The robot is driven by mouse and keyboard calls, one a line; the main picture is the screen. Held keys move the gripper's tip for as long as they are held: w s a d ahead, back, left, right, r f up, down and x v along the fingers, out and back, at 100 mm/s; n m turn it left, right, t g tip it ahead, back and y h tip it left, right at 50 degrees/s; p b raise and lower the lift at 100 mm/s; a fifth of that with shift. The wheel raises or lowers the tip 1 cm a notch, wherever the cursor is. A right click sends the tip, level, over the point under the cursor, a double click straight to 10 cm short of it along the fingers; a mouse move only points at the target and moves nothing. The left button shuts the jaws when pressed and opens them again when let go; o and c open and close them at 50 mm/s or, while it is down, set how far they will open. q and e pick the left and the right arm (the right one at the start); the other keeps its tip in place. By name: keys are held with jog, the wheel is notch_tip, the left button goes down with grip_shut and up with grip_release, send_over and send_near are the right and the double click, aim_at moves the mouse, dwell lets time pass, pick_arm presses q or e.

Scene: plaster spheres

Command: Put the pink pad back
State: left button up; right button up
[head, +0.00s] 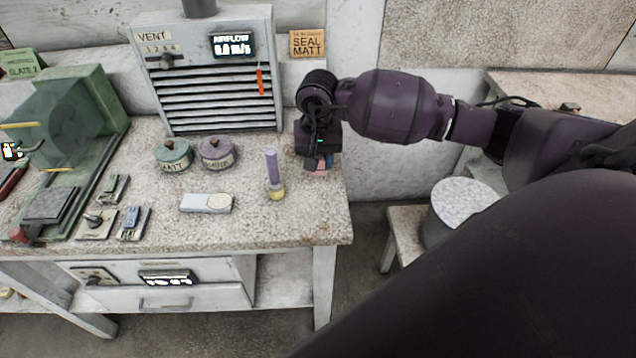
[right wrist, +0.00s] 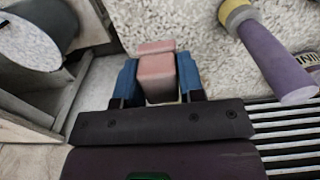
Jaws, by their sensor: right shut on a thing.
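The pink pad (right wrist: 158,76) is a small pink block held between the blue fingers of my right gripper (right wrist: 157,72) in the right wrist view. In the head view the right gripper (head: 319,162) points down over the right end of the speckled bench, and a bit of the pink pad (head: 320,171) shows below it. The gripper is shut on the pad. I cannot tell whether the pad touches the bench top. My left gripper is in neither view.
A purple-handled tool with a yellow end (head: 274,176) stands left of the gripper. Lidded teal (head: 173,156) and purple (head: 216,153) pots stand near the vent unit (head: 205,70). A pale white block (head: 206,203) lies in front. A round-topped drum (head: 462,205) stands right of the bench.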

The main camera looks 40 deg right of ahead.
aim_at(318, 192)
jog(key=shift+f, duration=4)
jog(key=shift+f, duration=0.2)
jog(key=o, duration=1.1)
jog(key=shift+r, duration=0.15)
notch_tip(318, 192, up, 12)
jog(key=shift+r, duration=0.1)
